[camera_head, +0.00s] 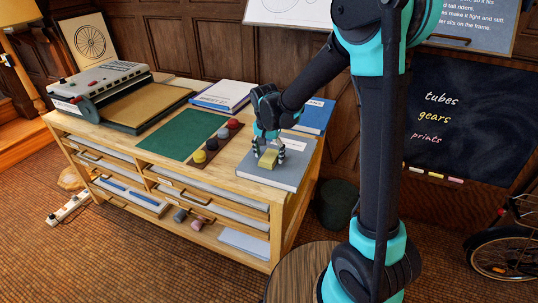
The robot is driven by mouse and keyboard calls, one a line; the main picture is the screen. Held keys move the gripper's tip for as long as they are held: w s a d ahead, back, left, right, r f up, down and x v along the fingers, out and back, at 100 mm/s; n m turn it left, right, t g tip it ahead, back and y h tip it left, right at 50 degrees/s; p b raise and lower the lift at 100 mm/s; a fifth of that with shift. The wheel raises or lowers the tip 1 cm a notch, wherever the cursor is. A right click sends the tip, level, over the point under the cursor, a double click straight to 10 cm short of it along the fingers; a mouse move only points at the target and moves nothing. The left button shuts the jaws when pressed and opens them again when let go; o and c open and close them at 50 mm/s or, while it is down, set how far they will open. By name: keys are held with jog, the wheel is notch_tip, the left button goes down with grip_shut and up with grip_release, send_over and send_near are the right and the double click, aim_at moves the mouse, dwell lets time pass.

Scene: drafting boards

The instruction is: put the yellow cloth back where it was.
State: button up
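A small folded yellow cloth (268,159) shows on the light grey top of a thick flat book or box (291,171) at the right front corner of the wooden cabinet. My gripper (268,154) points down over it, one finger on each side of the cloth. The picture is too small to tell whether the fingers press on the cloth or stand just apart from it. I also cannot tell whether the cloth rests fully on the grey top.
The wooden cabinet (232,187) also bears a dark strip with several round pots (212,143), a green mat (184,133), a blue book (316,116), a white-and-blue stack (224,95) and a trimmer board (135,105). The green mat is bare.

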aim_at(268, 159)
notch_tip(268, 159, up, 12)
jog(key=s, duration=0.1)
jog(key=s+d+f+n+t, duration=0.1)
jog(key=s+d+f+n, duration=0.1)
jog(key=s+d+f, duration=0.4)
jog(key=s+d+f+n+t, duration=0.1)
jog(key=s+d+f, duration=0.5)
jog(key=s+d, duration=0.6)
jog(key=d+n, duration=0.1)
jog(key=d, duration=0.4)
jog(key=shift+d+f+t, duration=0.15)
jog(key=shift+d+t, duration=0.25)
